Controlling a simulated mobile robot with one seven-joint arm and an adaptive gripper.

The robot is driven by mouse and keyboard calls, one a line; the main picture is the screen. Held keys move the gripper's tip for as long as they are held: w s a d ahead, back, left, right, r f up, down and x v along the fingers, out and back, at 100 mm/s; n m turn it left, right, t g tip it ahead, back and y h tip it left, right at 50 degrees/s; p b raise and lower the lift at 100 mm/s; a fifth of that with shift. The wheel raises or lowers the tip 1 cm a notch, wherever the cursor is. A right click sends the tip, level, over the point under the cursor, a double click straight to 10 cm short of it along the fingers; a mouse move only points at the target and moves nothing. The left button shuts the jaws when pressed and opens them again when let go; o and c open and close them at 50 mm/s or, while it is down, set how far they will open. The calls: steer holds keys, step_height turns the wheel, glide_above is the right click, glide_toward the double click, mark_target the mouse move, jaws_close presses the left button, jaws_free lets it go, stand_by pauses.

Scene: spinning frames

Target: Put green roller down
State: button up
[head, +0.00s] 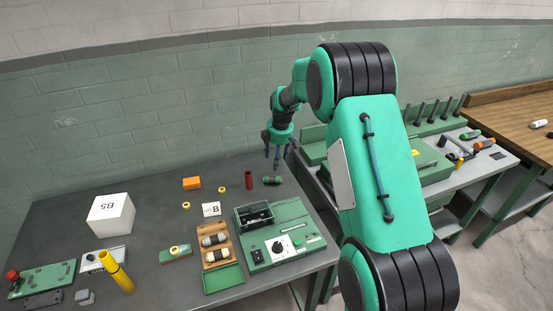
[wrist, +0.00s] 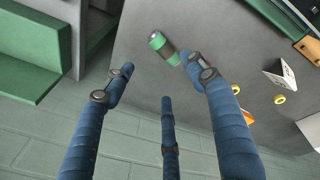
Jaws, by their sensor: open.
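The green roller (head: 272,180) lies on its side on the dark grey table (head: 150,195), near the table's back right part. It has green ends and a dark middle band. In the wrist view the roller (wrist: 163,46) lies beyond my fingertips, close to the right finger, which overlaps its lower end. My gripper (head: 277,164) points down above the roller in the head view. In the wrist view my gripper (wrist: 160,78) has its blue fingers spread with nothing between them.
A dark red cylinder (head: 249,180) stands just left of the roller. A green device (head: 285,245) stands in front. The table's right edge is close.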

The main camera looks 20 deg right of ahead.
steer(key=s+a+r+m+t, duration=0.1)
steer(key=s+a+r+m, duration=0.25)
steer(key=s+r, duration=0.75)
steer(key=s+a+r+m, duration=0.3)
steer(key=s+a+r, duration=0.1)
steer(key=s+r, duration=0.75)
steer(key=s+a+r+m+t, duration=0.1)
steer(key=s+a+m, duration=0.1)
steer(key=s, duration=1.3)
steer(key=s+a+r+m+t, duration=0.1)
steer(key=s+m, duration=0.4)
steer(key=s, duration=1)
steer(key=shift+s+a+r, duration=0.25)
steer(key=shift+a, duration=0.55)
